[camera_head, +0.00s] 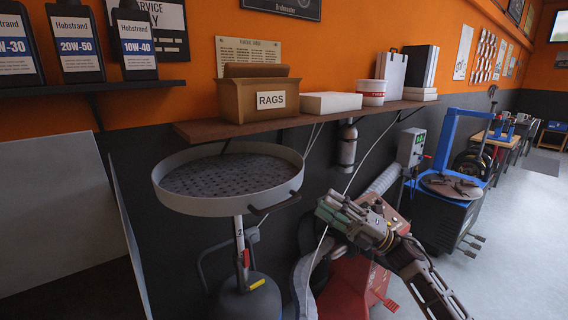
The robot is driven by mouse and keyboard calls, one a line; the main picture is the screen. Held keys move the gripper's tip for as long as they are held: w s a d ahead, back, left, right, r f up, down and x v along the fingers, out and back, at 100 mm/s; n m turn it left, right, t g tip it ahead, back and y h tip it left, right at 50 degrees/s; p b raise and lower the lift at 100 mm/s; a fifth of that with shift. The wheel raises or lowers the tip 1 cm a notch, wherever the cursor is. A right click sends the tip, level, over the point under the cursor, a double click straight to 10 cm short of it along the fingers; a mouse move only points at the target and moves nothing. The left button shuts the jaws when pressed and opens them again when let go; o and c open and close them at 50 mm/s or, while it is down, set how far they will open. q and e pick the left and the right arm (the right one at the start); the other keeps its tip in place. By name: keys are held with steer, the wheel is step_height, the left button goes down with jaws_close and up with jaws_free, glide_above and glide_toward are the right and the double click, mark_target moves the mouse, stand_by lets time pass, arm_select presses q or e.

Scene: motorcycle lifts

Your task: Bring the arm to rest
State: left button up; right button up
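My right arm (430,283) comes in from the lower right. Its gripper (328,208) points left and hangs in the air in front of a red machine, just right of the round drain pan's handle. I see no object held in it. The fingers are small and seen at an angle, so I cannot tell how far apart they are. My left gripper and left arm are not in view.
A round grey drain pan (176,200) on a post stands left of the gripper. A wooden shelf (225,128) holds a rags box (232,101), a white box and a cup. A blue-armed tyre machine (449,140) stands at right. Open floor (525,240) lies at far right.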

steer(key=w+d+f+m+t+h, duration=1.2)
steer(key=w+d+f+m+h, duration=0.6)
steer(key=m, duration=0.3)
steer(key=s+d+f+m+g+h, duration=0.2)
steer(key=d+f+m, duration=0.15)
steer(key=f, duration=0.75)
steer(key=s+d+f+m+g+h, duration=0.2)
steer(key=s+d+f+g, duration=0.15)
steer(key=f, duration=0.75)
steer(key=s+d+f+m+g+h, duration=0.15)
steer(key=d+f, duration=0.25)
steer(key=f, duration=0.7)
steer(key=s+a+f+m+g, duration=0.3)
steer(key=s+f+g, duration=0.4)
steer(key=s+f, duration=2)
steer(key=s+a+f+g, duration=0.1)
steer(key=s+a+f, duration=0.2)
steer(key=s, duration=0.9)
steer(key=s+a+f+g, duration=0.2)
steer(key=s+a+f, duration=0.2)
steer(key=s, duration=0.8)
steer(key=s+a+f+m+g+y, duration=0.1)
steer(key=s+a+f, duration=0.3)
steer(key=s, duration=0.8)
steer(key=shift+s+a+g, duration=0.3)
steer(key=shift+s+a, duration=0.05)
steer(key=shift+a, duration=0.3)
steer(key=shift+f, duration=0.1)
